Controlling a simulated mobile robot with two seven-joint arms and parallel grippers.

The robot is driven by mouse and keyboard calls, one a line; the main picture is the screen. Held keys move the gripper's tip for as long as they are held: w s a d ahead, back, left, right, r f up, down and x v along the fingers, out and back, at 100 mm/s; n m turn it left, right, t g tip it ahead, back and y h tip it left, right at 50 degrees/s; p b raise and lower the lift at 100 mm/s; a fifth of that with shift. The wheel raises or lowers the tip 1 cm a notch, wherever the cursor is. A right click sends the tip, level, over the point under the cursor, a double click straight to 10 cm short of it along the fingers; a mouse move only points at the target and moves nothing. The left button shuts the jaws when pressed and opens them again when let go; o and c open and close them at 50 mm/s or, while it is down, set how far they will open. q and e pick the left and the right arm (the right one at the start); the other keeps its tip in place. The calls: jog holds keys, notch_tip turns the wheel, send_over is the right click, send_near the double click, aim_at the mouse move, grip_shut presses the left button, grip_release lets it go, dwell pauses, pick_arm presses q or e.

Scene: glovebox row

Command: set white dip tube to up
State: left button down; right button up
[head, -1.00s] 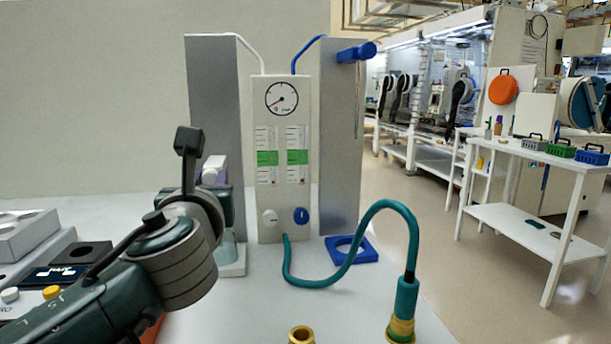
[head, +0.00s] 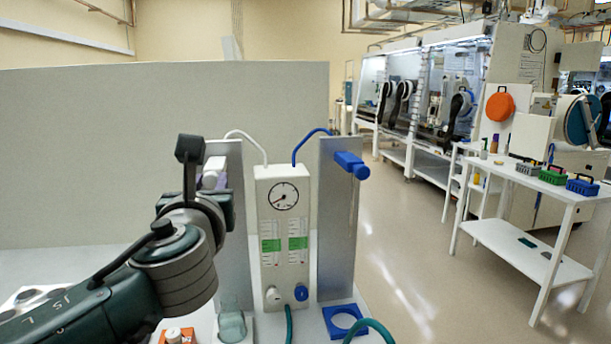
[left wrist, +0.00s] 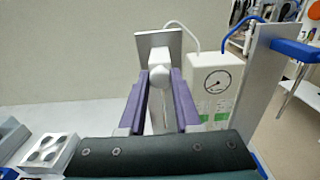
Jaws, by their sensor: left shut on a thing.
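The white dip tube's handle (left wrist: 158,77) sits between the purple fingers of my left gripper (left wrist: 160,100) in the left wrist view, near the top of a grey upright plate (left wrist: 160,42). The gripper is shut on it. In the head view my left gripper (head: 213,172) is at the upper part of the left plate (head: 235,225), and my arm hides much of the handle. A thin white hose (head: 245,137) arches from behind the plate to the white gauge box (head: 281,235). The tube's lower end is not clear. My right gripper is not in view.
An orange-and-white block (head: 176,336) stands at the bottom. A white side table (head: 530,240) is farther right.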

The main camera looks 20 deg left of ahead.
pick_arm(q)
jog(key=shift+r, duration=0.35)
jog(key=c, duration=1.1)
grip_release()
jog(key=o, duration=0.5)
jog(key=shift+f, duration=0.15)
jog(key=v, duration=1)
jog(key=shift+b, duration=0.3)
